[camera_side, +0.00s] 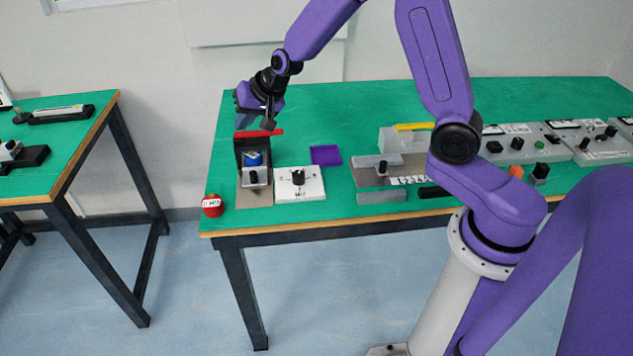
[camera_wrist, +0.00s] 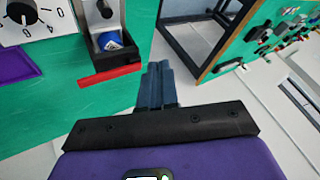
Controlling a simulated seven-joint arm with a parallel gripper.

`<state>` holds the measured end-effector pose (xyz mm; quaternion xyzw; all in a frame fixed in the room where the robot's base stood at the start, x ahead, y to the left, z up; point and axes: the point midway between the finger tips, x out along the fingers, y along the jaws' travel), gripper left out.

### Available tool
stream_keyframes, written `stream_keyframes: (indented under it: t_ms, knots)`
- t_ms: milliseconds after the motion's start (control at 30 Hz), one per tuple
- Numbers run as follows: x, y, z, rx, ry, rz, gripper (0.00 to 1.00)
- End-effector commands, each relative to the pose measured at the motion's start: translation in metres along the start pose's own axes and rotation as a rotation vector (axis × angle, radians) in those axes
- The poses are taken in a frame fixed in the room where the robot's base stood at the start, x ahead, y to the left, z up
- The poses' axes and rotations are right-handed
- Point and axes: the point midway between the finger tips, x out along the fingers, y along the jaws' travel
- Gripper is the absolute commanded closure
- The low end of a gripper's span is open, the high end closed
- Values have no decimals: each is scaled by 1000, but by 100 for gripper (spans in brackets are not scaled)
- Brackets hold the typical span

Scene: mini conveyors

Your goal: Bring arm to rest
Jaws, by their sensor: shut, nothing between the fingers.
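My purple arm reaches over the left end of the green table (camera_side: 345,105). My gripper (camera_side: 242,121) points down, with its blue-grey fingers together and empty. In the wrist view the closed fingers (camera_wrist: 159,68) stand beside a red bar (camera_wrist: 110,76), over the table's edge area. The red bar (camera_side: 259,133) is at the back end of a small dark-walled unit (camera_side: 253,196) holding a blue item (camera_side: 253,159). My gripper is apart from the blue item; whether it clears the red bar is hard to tell in the side view.
A white dial box (camera_side: 308,190), a purple square (camera_side: 326,155) and a red round object (camera_side: 212,206) are near the unit. Grey control boxes (camera_side: 515,148) line the right side. A second green table (camera_side: 75,135) stands left, across a floor gap.

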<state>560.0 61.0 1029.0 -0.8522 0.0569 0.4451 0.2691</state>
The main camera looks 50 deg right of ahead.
Motion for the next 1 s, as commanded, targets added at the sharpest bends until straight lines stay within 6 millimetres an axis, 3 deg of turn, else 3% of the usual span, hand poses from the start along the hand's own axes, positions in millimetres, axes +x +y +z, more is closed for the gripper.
stream_keyframes:
  t_ms: [200,433,700,1000]
  knots:
    - [-49,-23,72,-277,-183,-55,100]
    - [-107,-18,144,-578,-354,-92,100]
    - [-177,20,211,-942,-522,-109,100]
    - [-244,86,255,-1333,-658,-96,100]
